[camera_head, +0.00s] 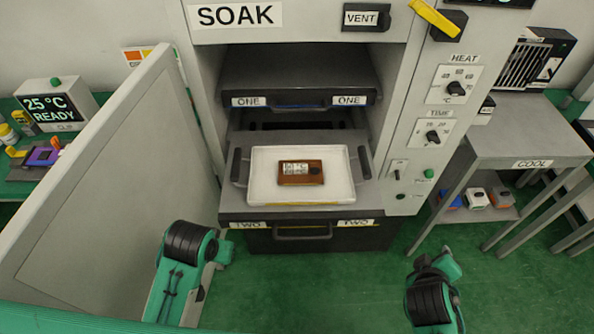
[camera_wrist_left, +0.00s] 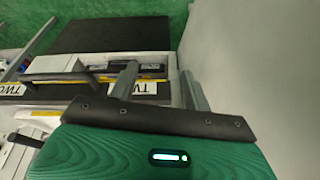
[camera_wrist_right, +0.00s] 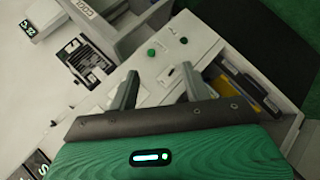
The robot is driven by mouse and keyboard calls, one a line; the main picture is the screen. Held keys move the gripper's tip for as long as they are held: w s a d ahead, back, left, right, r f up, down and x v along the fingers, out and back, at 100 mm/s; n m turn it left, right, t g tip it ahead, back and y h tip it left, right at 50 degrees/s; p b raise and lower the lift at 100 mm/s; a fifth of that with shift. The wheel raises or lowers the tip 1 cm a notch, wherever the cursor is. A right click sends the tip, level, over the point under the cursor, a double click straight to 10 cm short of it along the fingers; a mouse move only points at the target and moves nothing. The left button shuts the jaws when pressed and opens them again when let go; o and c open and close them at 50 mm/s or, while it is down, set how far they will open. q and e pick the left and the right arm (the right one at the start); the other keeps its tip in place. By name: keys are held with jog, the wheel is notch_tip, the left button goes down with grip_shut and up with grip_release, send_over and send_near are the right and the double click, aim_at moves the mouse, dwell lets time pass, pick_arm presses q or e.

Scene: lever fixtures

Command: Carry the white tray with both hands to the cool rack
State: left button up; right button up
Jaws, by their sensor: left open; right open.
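The white tray (camera_head: 262,193) lies flat on the pulled-out lower shelf of the oven, with a dark handle at its left and right ends. A brown labelled block (camera_head: 301,173) sits on it. The cool rack (camera_head: 500,132) is the grey table at the right, marked COOL. My left gripper (camera_wrist_left: 158,78) is open and empty; in the head view its arm is below and left of the tray. My right gripper (camera_wrist_right: 157,82) is open and empty; in the head view its arm is below and right of the tray. Neither touches the tray. The fingertips are hard to make out in the head view.
The open oven door (camera_head: 95,190) stands as a wall at the left. The upper shelf (camera_head: 297,78), marked ONE, is above the tray. A control panel (camera_head: 440,110) with knobs is at the right. Small boxes (camera_head: 478,198) lie under the rack. The green floor between is clear.

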jog(key=w+r+n+t+h, duration=0.1)
jog(key=w+r+n+t, duration=0.15)
jog(key=w+n, duration=0.25)
pick_arm(q)
jog(key=shift+n+y, duration=0.4)
jog(key=w+r, duration=0.1)
jog(key=w, duration=0.3)
jog(key=w+d+r, duration=0.1)
jog(key=w+r, duration=0.1)
jog(key=w, duration=0.2)
jog(key=w+r, duration=0.2)
jog(key=w, duration=0.2)
jog(key=shift+w+d, duration=0.4)
jog(key=w+d+r+n+y, duration=0.1)
jog(key=w+r, duration=0.6)
jog(key=w, duration=0.2)
jog(key=shift+r+t, duration=0.25)
jog(key=shift+t, duration=0.05)
pick_arm(e)
jog(key=n+t+y, duration=0.7)
jog(key=n+y, duration=0.1)
jog(key=n, duration=1.5)
send_near(365, 168)
jog(key=s, duration=0.2)
jog(key=shift+s+d+f+g, duration=0.25)
jog(key=shift+d+f, duration=0.1)
jog(key=shift+f, duration=0.05)
